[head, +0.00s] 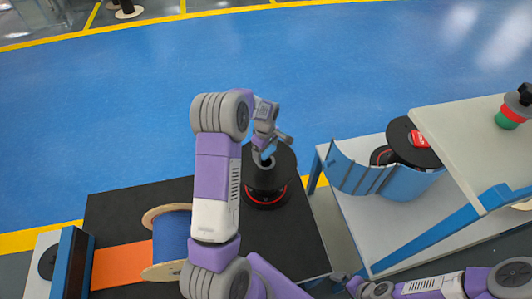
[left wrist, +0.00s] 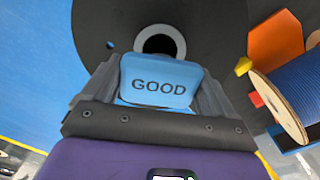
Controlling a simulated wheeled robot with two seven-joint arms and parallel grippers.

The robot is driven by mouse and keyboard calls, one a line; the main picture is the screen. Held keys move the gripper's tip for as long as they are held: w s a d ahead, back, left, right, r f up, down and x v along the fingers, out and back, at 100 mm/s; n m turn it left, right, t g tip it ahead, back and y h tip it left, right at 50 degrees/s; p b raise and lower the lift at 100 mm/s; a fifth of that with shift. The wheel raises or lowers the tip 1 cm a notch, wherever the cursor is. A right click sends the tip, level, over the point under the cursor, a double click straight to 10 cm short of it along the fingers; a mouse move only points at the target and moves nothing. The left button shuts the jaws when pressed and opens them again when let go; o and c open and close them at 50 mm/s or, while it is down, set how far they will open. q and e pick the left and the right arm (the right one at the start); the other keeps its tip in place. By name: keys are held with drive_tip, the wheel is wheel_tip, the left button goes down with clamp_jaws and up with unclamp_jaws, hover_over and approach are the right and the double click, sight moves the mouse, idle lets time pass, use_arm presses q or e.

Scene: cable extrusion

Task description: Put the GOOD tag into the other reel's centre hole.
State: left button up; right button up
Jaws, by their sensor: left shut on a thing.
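The blue GOOD tag (left wrist: 160,82) is held between the jaws of my left gripper (head: 264,157), its lettering facing the left wrist camera. The gripper is over a black reel (head: 268,182) standing on the black surface. In the left wrist view the reel's black flange (left wrist: 105,25) fills the top, and its grey-rimmed centre hole (left wrist: 160,42) shows just beyond the tag. I cannot tell whether the tag touches the hole. Another black reel (head: 408,152) at the right carries a red tag (head: 418,138). My right gripper (head: 348,284) is low in the head view, its jaws unclear.
A blue cable reel (head: 171,238) with wooden flanges stands left of my left arm, beside an orange strip (head: 120,264). A blue curved guard (head: 365,180) fronts the right reel. A raised grey shelf (head: 470,130) bears a red-and-green stack light (head: 513,112).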

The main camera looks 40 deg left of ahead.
sight(267, 158)
use_arm(q)
drive_tip(key=f+b, duration=0.3)
drive_tip(key=f, duration=0.2)
drive_tip(key=shift+s+d+f+b, duration=0.2)
drive_tip(key=shift+f+b, duration=0.1)
drive_tip(key=shift+b, duration=0.1)
idle(0.4)
drive_tip(key=shift+d+f, duration=0.1)
drive_tip(key=shift+d, duration=0.15)
idle(0.8)
drive_tip(key=shift+w+r+p, duration=0.1)
drive_tip(key=shift+r+p, duration=0.35)
drive_tip(key=shift+r, duration=0.45)
drive_tip(key=shift+w+a, duration=0.15)
drive_tip(key=shift+a, duration=0.2)
idle(0.5)
drive_tip(key=shift+f, duration=0.35)
